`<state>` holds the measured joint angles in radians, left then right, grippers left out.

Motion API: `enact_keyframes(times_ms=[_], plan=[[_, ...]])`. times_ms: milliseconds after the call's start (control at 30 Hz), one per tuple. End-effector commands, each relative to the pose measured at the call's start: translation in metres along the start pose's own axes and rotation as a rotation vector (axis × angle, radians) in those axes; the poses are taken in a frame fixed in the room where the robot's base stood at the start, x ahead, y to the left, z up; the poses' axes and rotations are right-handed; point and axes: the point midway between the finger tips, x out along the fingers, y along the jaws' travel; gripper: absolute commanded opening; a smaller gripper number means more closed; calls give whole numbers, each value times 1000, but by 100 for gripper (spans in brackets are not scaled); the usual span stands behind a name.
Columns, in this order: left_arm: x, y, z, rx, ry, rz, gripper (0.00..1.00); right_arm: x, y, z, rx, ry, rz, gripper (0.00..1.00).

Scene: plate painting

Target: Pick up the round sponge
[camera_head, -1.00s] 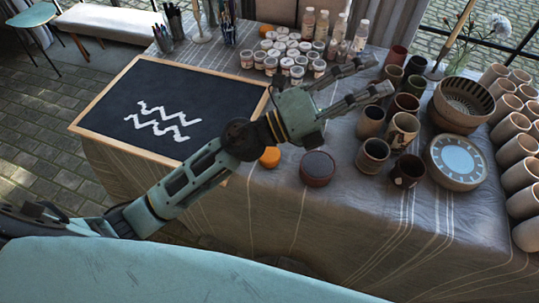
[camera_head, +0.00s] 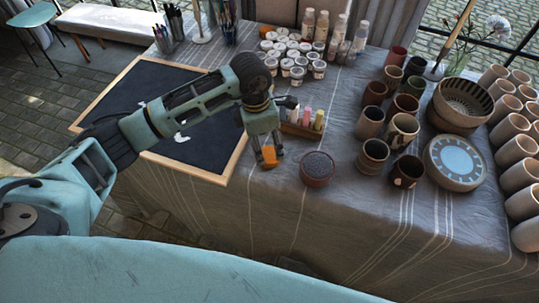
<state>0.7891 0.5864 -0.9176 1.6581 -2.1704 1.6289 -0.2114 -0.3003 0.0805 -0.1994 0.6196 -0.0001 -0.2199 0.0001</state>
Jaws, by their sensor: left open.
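The round orange sponge (camera_head: 269,156) lies on the cloth-covered table, just right of the chalkboard's frame, in the head view. My left gripper (camera_head: 266,158) points down over it and is open, with its fingertips around the sponge. Part of the sponge is hidden by the fingers, and I cannot tell whether they touch it. My right gripper is not in view.
A dark-topped round reddish-brown pot (camera_head: 317,170) stands close to the right. The chalkboard (camera_head: 205,157) lies under my arm. Several cups (camera_head: 373,155) stand further right. The table's front is clear.

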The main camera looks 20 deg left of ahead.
Motion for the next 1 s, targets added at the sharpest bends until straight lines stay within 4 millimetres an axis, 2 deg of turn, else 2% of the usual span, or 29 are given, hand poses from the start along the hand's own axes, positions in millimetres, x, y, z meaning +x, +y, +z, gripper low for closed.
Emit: enact_keyframes(times_ms=[200, 300, 433, 633, 1000], plan=[[29, -8, 4, 0, 0, -7, 67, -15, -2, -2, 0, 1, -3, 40], [43, -6, 4, 0, -2, -4, 67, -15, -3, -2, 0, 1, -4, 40], [51, -6, 4, 1, -3, -3, 67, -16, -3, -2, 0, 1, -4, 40], [52, -6, 4, 1, -3, -2, 67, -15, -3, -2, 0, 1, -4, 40], [51, -6, 4, 1, -3, -2, 34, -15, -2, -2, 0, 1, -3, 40]])
